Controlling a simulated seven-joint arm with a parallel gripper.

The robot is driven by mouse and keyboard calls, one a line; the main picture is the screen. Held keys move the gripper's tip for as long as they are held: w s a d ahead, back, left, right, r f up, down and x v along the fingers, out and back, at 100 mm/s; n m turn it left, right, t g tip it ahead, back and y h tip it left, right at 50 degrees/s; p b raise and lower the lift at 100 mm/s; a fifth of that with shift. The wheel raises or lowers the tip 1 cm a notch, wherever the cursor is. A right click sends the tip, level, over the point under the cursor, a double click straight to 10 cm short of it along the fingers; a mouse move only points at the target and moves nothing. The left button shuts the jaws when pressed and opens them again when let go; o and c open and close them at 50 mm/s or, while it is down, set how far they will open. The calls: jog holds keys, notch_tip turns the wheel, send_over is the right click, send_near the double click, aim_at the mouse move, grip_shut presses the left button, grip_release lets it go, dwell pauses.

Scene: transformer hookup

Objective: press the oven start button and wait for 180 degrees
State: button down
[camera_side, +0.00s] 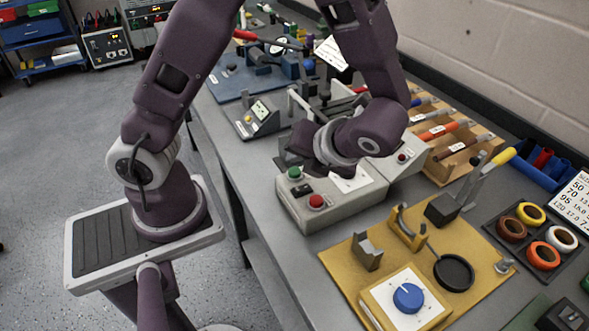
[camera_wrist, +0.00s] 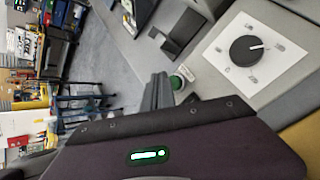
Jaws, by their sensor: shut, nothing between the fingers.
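My gripper (camera_side: 288,158) is shut and empty, just above the green button end of the box. In the wrist view my closed fingers (camera_wrist: 162,85) stand right beside the green button (camera_wrist: 180,80), which is partly visible; I cannot tell if they touch it. A black knob on a white dial plate (camera_wrist: 245,50) shows in the wrist view. No temperature reading is legible.
A second box with a red button (camera_side: 402,157) is to the right. A yellow board (camera_side: 340,262) with a blue knob (camera_side: 407,298) and a lever tool lies in front. Tape rolls (camera_side: 530,213) sit far right.

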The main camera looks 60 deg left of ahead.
aim_at(297, 174)
jog(key=shift+f, duration=0.1)
jog(key=shift+f, duration=0.3)
jog(key=shift+f, duration=0.45)
dwell(0.6)
jog(key=shift+r, duration=0.85)
jog(key=shift+r, duration=2.55)
